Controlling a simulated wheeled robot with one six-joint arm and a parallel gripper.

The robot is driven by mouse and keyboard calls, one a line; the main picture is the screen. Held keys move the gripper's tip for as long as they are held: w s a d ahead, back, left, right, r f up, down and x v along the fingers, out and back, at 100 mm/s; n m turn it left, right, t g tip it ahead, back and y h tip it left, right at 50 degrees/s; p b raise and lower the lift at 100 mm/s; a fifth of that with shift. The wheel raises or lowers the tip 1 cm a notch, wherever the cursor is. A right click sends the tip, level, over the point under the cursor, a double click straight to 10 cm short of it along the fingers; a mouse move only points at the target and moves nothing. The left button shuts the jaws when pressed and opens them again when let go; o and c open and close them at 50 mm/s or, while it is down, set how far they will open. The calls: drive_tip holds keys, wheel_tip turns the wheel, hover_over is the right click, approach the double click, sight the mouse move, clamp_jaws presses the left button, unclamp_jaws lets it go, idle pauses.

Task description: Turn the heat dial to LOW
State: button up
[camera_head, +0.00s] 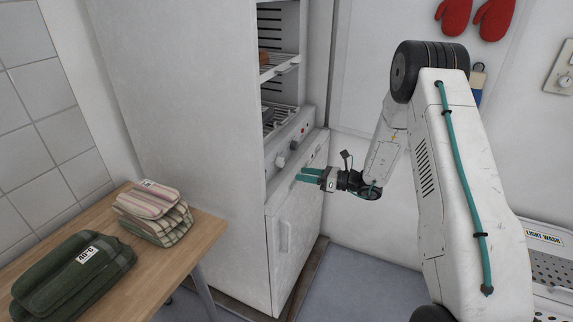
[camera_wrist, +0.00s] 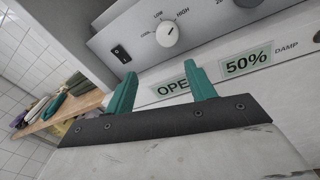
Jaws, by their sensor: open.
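The heat dial (camera_wrist: 168,35) is a small pale round knob on a grey control panel (camera_wrist: 215,20). LOW is printed above it, HIGH to its upper right, and a smaller label at its left is hard to read. I cannot tell for sure where its pointer aims. In the head view the panel (camera_head: 288,143) is on the front of a tall white cabinet, above a lower door. My gripper (camera_head: 298,175) has teal fingers, open and empty, in front of the cabinet just below the panel. In the wrist view my gripper (camera_wrist: 158,76) is below the dial, apart from it.
A black rocker switch (camera_wrist: 121,54) is left of the dial. OPEN (camera_wrist: 172,89) and 50% (camera_wrist: 247,58) labels are below the panel. A wooden table (camera_head: 205,238) with folded striped towels (camera_head: 152,212) and green towels (camera_head: 72,273) stands at left. Wire shelves (camera_head: 281,68) are above the panel.

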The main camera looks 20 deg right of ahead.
sight(283, 163)
drive_tip(key=shift+m+t, duration=0.7)
drive_tip(key=shift+m, duration=0.1)
drive_tip(key=w+a, duration=0.1)
drive_tip(key=w, duration=0.1)
drive_tip(key=w+a+r, duration=0.1)
drive_tip(key=w+a, duration=0.3)
drive_tip(key=shift+w+r, duration=0.15)
drive_tip(key=shift+w, duration=0.05)
drive_tip(key=c, duration=1)
